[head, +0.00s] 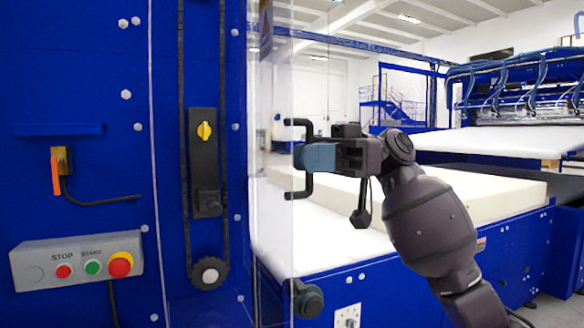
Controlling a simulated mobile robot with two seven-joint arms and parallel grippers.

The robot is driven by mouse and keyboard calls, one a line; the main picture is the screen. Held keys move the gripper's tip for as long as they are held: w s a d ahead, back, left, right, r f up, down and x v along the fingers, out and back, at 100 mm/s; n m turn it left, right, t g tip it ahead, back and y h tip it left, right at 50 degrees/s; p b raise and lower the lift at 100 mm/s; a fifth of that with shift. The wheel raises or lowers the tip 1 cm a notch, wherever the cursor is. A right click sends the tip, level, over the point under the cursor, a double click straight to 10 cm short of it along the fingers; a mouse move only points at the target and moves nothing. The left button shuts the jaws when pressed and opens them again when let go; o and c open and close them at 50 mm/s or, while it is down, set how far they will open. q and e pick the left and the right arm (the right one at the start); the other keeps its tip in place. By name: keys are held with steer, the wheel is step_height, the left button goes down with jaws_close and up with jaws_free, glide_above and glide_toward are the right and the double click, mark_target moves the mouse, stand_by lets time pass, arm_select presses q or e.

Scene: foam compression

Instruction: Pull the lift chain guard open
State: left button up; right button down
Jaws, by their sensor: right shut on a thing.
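The lift chain guard (275,225) is a clear panel, and its right edge stands out past the blue machine column. A black C-shaped handle (309,184) sits on that edge. My right gripper (318,158) is shut on the middle of the handle, with its fingers hiding that part. The lift chain (225,120) runs vertically on the blue column, around a sprocket (210,272) at the bottom. I cannot tell from this view how far the clear panel stands from the chain. My left gripper is not in view.
A control box (76,262) with stop and start buttons is at the lower left. A black plate with a yellow knob (204,131) sits between the chain runs. A dark round knob (307,300) is below the handle. Pale foam (480,192) lies on the machine bed behind my right arm.

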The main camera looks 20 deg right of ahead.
steer(key=shift+w+v, duration=0.2)
steer(key=shift+v, duration=0.6)
steer(key=shift+w+v, duration=0.15)
steer(key=shift+v, duration=0.6)
steer(key=shift+a, duration=0.1)
steer(key=c, duration=1.5)
jaws_free()
steer(key=v, duration=1)
steer(key=shift+w+d+r, duration=0.1)
steer(key=shift+d, duration=0.3)
